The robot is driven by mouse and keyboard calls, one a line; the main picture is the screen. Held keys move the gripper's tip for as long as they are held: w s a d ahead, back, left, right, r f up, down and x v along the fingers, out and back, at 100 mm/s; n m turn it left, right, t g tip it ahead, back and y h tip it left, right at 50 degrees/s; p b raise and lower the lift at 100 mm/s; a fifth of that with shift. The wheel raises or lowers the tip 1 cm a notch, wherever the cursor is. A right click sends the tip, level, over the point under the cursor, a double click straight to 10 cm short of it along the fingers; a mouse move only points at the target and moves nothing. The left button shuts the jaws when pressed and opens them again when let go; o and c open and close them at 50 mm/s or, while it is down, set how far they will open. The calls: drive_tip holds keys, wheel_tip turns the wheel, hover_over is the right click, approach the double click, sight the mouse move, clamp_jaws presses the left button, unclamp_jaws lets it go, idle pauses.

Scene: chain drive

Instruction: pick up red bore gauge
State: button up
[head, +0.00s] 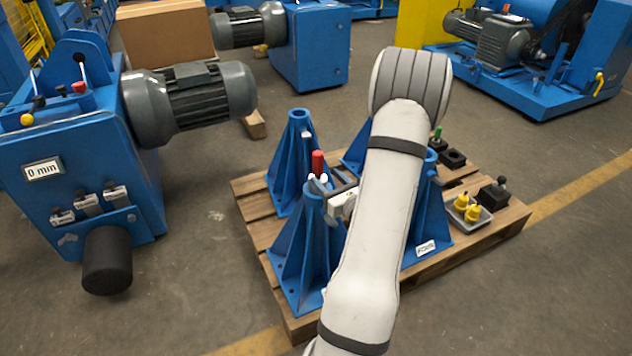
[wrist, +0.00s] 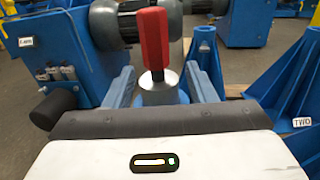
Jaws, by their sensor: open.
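The red bore gauge (head: 318,162) stands upright at the top of the front-left blue stand (head: 307,245). My gripper (head: 327,184) is at the top of that stand. In the wrist view my gripper (wrist: 161,84) is open, with one finger on each side of the metal body and visible gaps between. The lower end of the gauge is hidden by the gripper's front edge.
Several blue stands share the wooden pallet (head: 258,207). A grey tray (head: 466,224) with yellow parts and black blocks (head: 494,195) lie at its right. A blue machine with a motor (head: 190,100) stands left. Grey floor between machine and pallet is clear.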

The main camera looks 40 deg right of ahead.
sight(319, 174)
drive_tip(key=w+b, duration=0.1)
drive_tip(key=w, duration=0.3)
drive_tip(key=shift+f, duration=0.15)
drive_tip(key=shift+w+d, duration=0.1)
drive_tip(key=shift+w, duration=0.4)
drive_tip(key=shift+c, duration=0.4)
clamp_jaws()
